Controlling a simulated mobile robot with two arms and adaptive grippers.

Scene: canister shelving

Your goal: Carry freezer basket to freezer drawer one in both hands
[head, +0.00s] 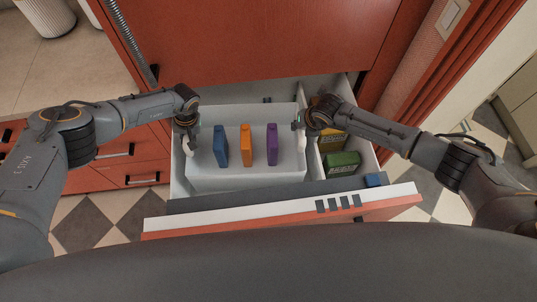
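The white freezer basket (240,178) is inside the pulled-out freezer drawer (285,212), in its wide left part. Blue, orange and purple upright packs stand in the basket. My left gripper (190,140) is at the basket's left side wall, by a pale handle. My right gripper (300,125) is at its right side wall, by the other handle. Both grippers look to be at the handles, but the fingers are too small and dark to tell how far they are closed. Whether the basket rests on the drawer floor is hidden.
A narrow right compartment of the drawer holds a green box (341,162) and a yellow box (331,140). A small blue item (375,180) is at the drawer's front right. A red cabinet front (260,40) rises behind. Checkered floor (110,215) is free at left.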

